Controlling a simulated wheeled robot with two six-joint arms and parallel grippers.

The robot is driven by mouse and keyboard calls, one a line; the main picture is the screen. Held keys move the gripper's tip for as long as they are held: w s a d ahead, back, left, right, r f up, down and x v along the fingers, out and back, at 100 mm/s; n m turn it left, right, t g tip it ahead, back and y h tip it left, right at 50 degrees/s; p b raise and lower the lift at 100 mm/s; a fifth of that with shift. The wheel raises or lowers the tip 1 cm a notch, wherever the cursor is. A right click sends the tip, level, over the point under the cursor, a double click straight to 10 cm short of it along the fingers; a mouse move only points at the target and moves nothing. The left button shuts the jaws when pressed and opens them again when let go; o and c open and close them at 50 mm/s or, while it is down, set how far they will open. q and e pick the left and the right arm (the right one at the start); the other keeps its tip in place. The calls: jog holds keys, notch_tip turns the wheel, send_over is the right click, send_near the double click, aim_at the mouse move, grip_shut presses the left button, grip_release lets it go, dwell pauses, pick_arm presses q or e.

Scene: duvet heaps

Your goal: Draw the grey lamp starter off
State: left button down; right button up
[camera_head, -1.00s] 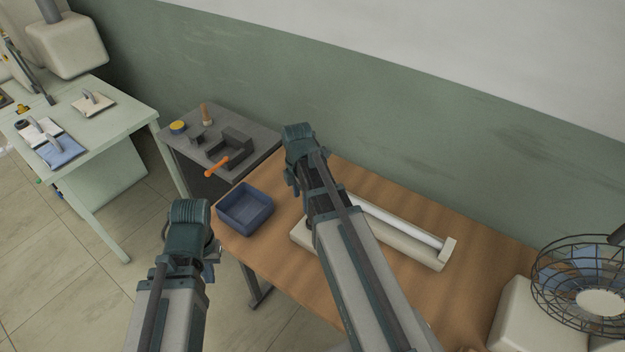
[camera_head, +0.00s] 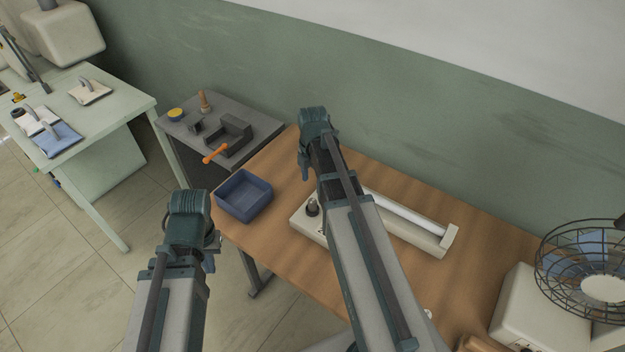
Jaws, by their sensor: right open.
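A cream lamp fitting (camera_head: 425,241) with a white tube (camera_head: 405,214) lies on the brown wooden table. A small dark grey cylinder, apparently the lamp starter (camera_head: 312,207), stands upright at its left end, beside my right forearm. My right gripper (camera_head: 304,174) points down beyond the starter, apart from it; it is open and looks empty, with its fingers largely hidden by the wrist. My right arm hides the middle of the fitting. My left gripper (camera_head: 209,262) hangs down left of the table, clear of everything; its jaw opening cannot be made out.
An open blue bin (camera_head: 245,207) sits at the table's left end. A grey side table (camera_head: 265,125) behind holds a dark vise with an orange handle (camera_head: 215,153). A caged fan (camera_head: 590,270) stands at the right. Bare wood (camera_head: 285,160) lies beyond the bin.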

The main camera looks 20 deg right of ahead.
aim_at(312, 200)
notch_tip(312, 200, down, 10)
jog(key=b, duration=0.9)
jog(key=shift+f, duration=0.25)
jog(key=shift+r, duration=0.1)
grip_shut()
